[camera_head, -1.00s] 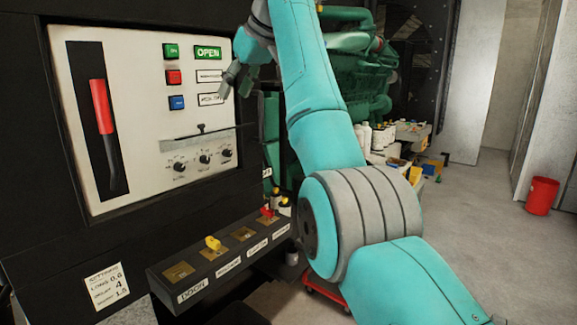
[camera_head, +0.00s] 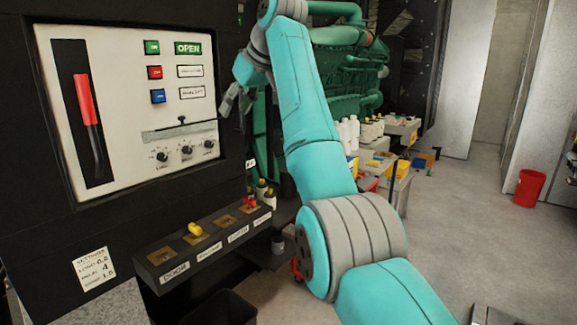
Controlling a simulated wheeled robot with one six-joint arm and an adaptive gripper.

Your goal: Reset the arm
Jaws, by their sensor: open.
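My gripper (camera_head: 229,100) is near the upper middle of the view, at the end of my teal and grey arm. It is open, and I see nothing between its fingers. It hangs just right of the white control panel (camera_head: 118,148), apart from it as far as I can tell. The panel carries a red-handled lever (camera_head: 85,100), a green OPEN label (camera_head: 187,48), small green, red and blue buttons and several black knobs. My arm hides part of the green machine behind it.
A black ledge below the panel has a yellow switch (camera_head: 195,230) and a red switch (camera_head: 249,201). A green genset (camera_head: 345,70) stands behind my arm. A cluttered bench (camera_head: 400,128) is behind on the right. A red bucket (camera_head: 529,188) stands on the open grey floor at right.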

